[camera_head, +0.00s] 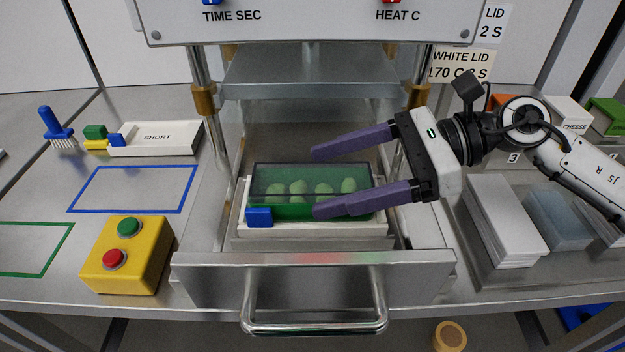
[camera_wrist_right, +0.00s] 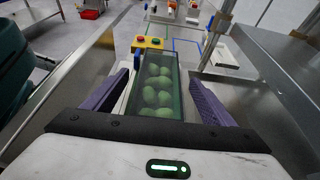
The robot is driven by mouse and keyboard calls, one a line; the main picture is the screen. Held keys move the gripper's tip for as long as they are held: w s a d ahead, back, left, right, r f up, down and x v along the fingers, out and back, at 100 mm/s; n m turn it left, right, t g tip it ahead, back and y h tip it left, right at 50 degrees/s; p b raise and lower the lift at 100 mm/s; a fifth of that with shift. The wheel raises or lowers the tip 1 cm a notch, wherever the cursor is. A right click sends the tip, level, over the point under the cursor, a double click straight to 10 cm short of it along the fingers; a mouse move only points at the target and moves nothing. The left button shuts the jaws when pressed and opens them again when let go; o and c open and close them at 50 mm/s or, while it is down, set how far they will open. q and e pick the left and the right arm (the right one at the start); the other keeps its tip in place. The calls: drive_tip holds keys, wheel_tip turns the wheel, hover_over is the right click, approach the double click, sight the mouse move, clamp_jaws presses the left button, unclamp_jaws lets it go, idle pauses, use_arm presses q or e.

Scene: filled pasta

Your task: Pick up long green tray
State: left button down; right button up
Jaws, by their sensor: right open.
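The long green tray (camera_head: 292,211) sits in a white holder (camera_head: 318,228) in the pulled-out drawer of the machine. It holds several round green filled pasta pieces, seen through a dark clear cover (camera_head: 310,172). A blue block (camera_head: 259,217) is at its front left corner. My right gripper (camera_head: 314,181) comes in from the right, open, with its purple fingers apart over the tray area. In the right wrist view the tray (camera_wrist_right: 158,95) lies between the two purple fingers. I cannot tell whether they touch it. My left gripper is not in view.
The machine's head (camera_head: 318,22) and two posts stand behind. A yellow button box (camera_head: 127,255) is at left, near a blue outline (camera_head: 133,189) and a white SHORT tray (camera_head: 155,138). White lid sheets (camera_head: 503,222) are stacked at right. The drawer handle (camera_head: 314,326) sticks out in front.

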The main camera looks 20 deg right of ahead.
sight(323, 178)
drive_tip(key=x, duration=0.3)
drive_tip(key=shift+a+p, duration=0.2)
drive_tip(key=shift+p, duration=0.1)
drive_tip(key=c, duration=1.4)
